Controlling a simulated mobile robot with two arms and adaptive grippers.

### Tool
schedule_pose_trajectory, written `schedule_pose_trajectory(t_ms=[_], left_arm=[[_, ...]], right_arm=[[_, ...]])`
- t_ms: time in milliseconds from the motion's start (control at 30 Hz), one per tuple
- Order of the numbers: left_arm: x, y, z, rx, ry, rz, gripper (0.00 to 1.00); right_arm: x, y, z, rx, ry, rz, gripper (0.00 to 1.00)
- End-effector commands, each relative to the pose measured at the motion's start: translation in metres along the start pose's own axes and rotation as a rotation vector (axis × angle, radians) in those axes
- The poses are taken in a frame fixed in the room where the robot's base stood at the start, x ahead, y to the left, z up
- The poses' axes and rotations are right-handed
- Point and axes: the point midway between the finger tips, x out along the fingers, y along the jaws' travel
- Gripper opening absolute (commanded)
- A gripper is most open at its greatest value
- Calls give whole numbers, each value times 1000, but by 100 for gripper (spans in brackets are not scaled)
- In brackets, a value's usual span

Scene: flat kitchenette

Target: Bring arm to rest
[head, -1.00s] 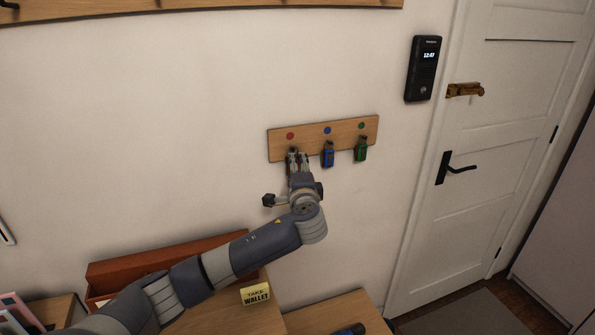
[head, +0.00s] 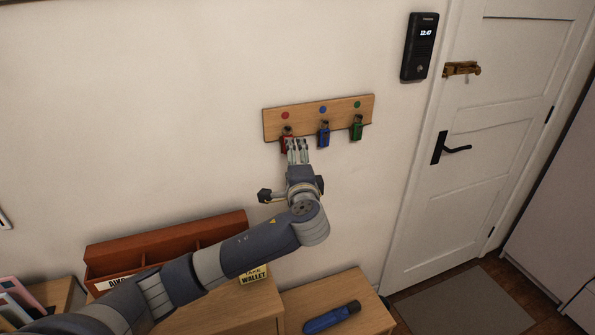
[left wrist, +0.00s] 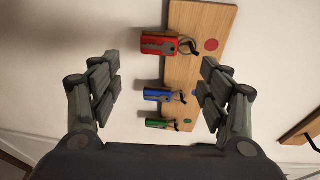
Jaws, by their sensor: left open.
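My left gripper (head: 298,151) is in front of the wall, just below the red end of the wooden key rack (head: 300,121). In the left wrist view its two fingers (left wrist: 160,90) are spread wide with nothing between them touching. A red key fob (head: 286,144) hangs under the red dot, partly hidden behind the fingers in the head view. It shows clearly in the left wrist view (left wrist: 157,45), apart from the fingers. A blue fob (head: 324,134) and a green fob (head: 357,129) hang under their matching dots. My right gripper is not in view.
A white door (head: 480,150) is at the right. The wall left of the rack is clear.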

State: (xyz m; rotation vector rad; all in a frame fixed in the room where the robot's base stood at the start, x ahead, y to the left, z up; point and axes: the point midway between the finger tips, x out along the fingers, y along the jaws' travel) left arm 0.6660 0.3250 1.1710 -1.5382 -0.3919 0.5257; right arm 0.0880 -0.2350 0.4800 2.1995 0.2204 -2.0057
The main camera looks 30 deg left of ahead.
Motion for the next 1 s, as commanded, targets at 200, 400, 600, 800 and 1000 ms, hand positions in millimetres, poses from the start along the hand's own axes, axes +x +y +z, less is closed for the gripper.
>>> schedule_pose_trajectory(t_ms=[200,400,600,800,1000], left_arm=[[-39,1,-1,-1,3,1,70],[-55,0,0,0,1,1,70],[-58,4,0,-4,3,11,70],[-84,64,0,-98,32,185,70],[-144,154,13,-285,30,495,70]], right_arm=[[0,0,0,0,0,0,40],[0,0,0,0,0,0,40],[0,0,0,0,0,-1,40],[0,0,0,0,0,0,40],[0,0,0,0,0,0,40]])
